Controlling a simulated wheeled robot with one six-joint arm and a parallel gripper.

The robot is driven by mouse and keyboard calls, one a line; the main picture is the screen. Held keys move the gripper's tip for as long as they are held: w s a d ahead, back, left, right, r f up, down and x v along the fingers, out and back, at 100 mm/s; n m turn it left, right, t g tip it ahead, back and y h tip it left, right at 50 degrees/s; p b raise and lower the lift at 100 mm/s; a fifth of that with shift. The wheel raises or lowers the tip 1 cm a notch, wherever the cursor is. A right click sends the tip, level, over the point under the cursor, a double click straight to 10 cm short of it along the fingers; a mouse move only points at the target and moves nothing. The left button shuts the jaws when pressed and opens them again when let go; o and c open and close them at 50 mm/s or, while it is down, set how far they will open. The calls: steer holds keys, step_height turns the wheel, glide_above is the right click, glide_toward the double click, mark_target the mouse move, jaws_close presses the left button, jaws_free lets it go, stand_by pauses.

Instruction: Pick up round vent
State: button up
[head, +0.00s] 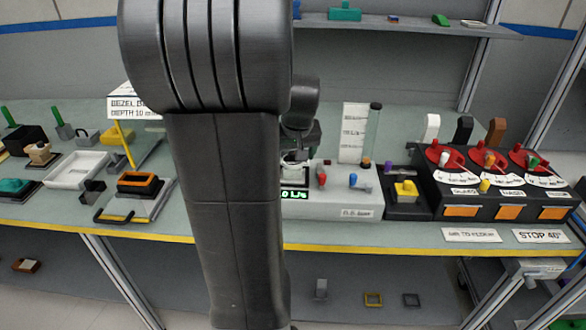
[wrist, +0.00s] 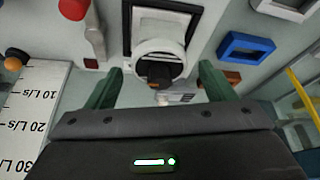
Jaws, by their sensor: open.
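The round vent (wrist: 160,47) is a white ring with a dark centre. In the wrist view it shows at the upper middle, in front of a black-framed square panel (wrist: 127,20). My gripper (wrist: 161,72) is open, with one dark green finger on each side of the vent's picture and gaps beside the ring. I cannot tell whether the fingertips are level with the vent. In the head view my arm hides most of this area, and only part of the pale vent shows beside it.
A grey test box (head: 340,200) with a red and a blue knob stands under my gripper. A flow scale (wrist: 38,115) and a clear tube (head: 373,135) are close by. A blue frame (wrist: 246,47) lies near the vent. A black console (head: 490,190) stands at right.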

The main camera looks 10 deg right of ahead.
steer(key=shift+c, duration=0.3)
steer(key=shift+r, duration=0.1)
steer(key=c, duration=1.2)
